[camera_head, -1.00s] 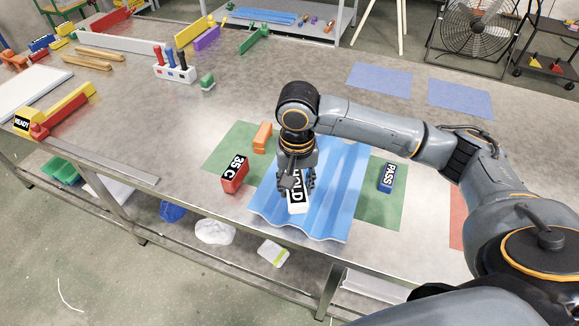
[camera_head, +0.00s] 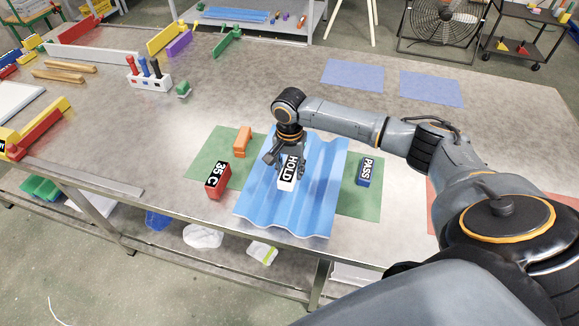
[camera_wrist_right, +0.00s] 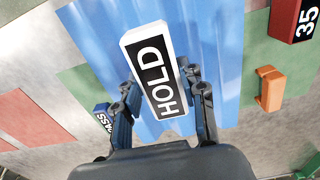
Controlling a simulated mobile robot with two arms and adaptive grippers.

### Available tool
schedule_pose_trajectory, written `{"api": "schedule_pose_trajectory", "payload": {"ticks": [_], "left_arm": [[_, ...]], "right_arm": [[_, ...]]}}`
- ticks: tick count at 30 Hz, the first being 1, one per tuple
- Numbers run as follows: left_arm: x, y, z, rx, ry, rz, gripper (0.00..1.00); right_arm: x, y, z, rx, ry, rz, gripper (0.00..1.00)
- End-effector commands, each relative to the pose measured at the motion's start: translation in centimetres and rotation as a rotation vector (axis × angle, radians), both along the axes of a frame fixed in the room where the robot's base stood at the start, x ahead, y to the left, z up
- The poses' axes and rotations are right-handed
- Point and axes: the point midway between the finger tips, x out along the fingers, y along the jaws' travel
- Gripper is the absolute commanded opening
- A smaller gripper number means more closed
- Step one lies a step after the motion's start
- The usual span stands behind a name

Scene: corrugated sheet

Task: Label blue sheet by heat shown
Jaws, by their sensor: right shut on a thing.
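The blue corrugated sheet (camera_head: 312,205) lies over green mats on the table. A white block with a black HOLD label (camera_head: 287,172) is between the fingers of my right gripper (camera_head: 290,178), above the sheet. The right wrist view shows the HOLD block (camera_wrist_right: 153,66) with my right gripper's fingers (camera_wrist_right: 160,100) shut on its sides. A red block marked 35 C (camera_head: 217,180) stands left of the sheet. A blue PASS block (camera_head: 366,171) lies right of the sheet on the green mat (camera_head: 360,204). My left gripper is not in view.
An orange block (camera_head: 242,140) stands behind the red one. Two blue-violet mats (camera_head: 352,75) lie at the back right, and a red mat (camera_head: 435,205) is partly behind my right arm. A white holder with coloured handles (camera_head: 150,80) stands at the back left.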

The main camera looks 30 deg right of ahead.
Motion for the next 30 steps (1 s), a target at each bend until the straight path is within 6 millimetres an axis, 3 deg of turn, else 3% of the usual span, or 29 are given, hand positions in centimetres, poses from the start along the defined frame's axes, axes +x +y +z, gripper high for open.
{"api": "schedule_pose_trajectory", "payload": {"ticks": [2,21,30], "left_arm": [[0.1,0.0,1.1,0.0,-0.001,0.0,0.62],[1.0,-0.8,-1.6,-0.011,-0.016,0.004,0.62],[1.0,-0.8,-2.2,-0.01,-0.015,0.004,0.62]], "right_arm": [[0.0,0.1,0.5,0.0,0.0,0.0,0.08],[0.0,0.1,-6.4,-0.001,0.001,0.001,0.08],[0.0,0.1,-8.2,0.0,0.0,0.001,0.08]]}}
